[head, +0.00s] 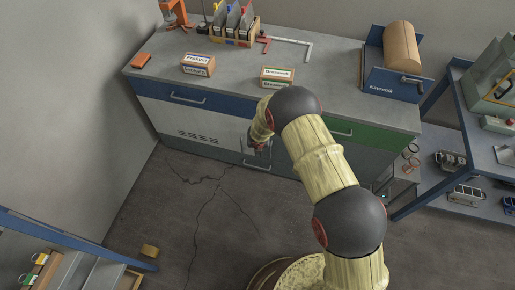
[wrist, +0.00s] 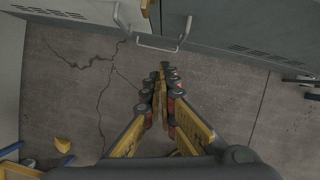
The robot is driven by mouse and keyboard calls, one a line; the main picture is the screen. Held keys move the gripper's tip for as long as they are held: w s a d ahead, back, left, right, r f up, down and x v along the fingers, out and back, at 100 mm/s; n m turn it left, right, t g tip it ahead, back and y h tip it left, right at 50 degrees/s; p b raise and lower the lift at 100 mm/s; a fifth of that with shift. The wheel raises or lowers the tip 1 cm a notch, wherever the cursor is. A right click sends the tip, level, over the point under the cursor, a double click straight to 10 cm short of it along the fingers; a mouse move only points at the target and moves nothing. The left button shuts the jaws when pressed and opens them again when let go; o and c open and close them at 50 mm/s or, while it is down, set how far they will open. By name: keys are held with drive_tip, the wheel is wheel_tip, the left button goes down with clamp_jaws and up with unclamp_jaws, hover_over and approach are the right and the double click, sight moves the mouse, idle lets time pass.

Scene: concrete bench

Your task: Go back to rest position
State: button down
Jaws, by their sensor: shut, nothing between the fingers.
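My gripper (head: 258,147) is low in front of the bench's lower front in the head view, at the end of my pale yellow arm. In the wrist view its two yellow fingers (wrist: 160,78) with dark and red pads are shut together with nothing between them. The fingers point toward the bench's lower front, over the concrete floor (wrist: 105,95). Part of the gripper is hidden by my arm in the head view.
The bench (head: 240,55) has a grey top, a blue drawer (head: 180,95) and handles (wrist: 157,45) near my fingertips. Labelled boxes (head: 198,65) and a blue paper-roll holder (head: 390,83) stand on it. A blue shelf rack (head: 470,145) is at right. Floor at left is mostly free.

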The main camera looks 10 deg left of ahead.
drive_tip(key=p+v, duration=0.2)
drive_tip(key=v, duration=0.5)
drive_tip(key=shift+s+a, duration=0.2)
drive_tip(key=shift+a, duration=0.2)
